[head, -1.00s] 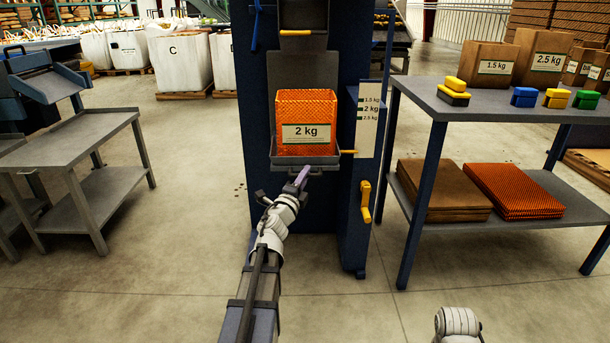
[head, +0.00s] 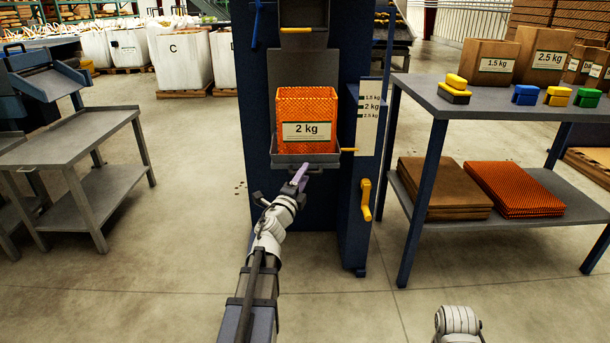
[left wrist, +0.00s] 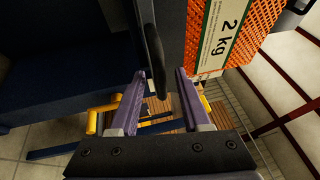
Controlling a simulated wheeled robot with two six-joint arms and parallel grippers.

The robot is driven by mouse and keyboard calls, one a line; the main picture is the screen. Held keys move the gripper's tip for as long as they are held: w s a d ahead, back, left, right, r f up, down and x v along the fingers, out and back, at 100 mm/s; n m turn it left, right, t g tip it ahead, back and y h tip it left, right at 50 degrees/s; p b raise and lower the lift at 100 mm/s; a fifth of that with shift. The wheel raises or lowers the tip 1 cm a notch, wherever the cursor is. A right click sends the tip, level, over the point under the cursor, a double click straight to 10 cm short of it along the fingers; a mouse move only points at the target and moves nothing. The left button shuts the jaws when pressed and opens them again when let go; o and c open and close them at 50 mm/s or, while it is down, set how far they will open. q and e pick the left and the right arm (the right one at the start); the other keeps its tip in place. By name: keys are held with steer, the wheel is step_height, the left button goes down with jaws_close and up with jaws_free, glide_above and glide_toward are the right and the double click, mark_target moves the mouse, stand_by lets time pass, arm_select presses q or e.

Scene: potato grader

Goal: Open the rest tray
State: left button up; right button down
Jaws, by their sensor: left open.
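The rest tray (head: 290,162) is a shallow grey tray on the front of the blue machine. An orange mesh bag (head: 308,105) labelled 2 kg stands in it, and this bag also shows in the left wrist view (left wrist: 250,30). My left gripper (head: 301,176), with purple fingers, is open at the tray's front edge. In the left wrist view the tray's dark handle (left wrist: 152,55) reaches down between the spread fingers (left wrist: 158,95); I cannot tell whether either finger touches it. My right gripper is out of view.
A yellow lever (head: 366,200) is on the machine's right side, below a weight scale plate (head: 369,118). A blue-legged table (head: 440,115) with bags and coloured blocks stands to the right. A grey cart (head: 70,140) stands left, with clear floor between it and the machine.

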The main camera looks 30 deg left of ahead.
arm_select(q)
steer(key=a+v, duration=0.1)
steer(key=v, duration=0.5)
steer(key=shift+d+b, duration=0.45)
steer(key=shift+d, duration=0.05)
steer(key=shift+s, duration=0.15)
steer(key=d+f+n+g+y+p, duration=0.1)
steer(key=d+f+n+g+p, duration=0.4)
steer(key=d, duration=0.3)
steer(key=d+f+n+g+y+p, duration=0.1)
steer(key=d+f+n+g+p, duration=0.1)
steer(key=d+n+g+p, duration=0.45)
steer(key=s+d+f+n+g+h+p, duration=0.3)
steer(key=s+d+g, duration=0.5)
steer(key=s+d, duration=1.2)
step_height(320, 180, up, 37)
steer(key=d+m+h+p, duration=0.1)
steer(key=p, duration=3.7)
steer(key=shift+d+r, duration=0.2)
steer(key=shift+d, duration=0.15)
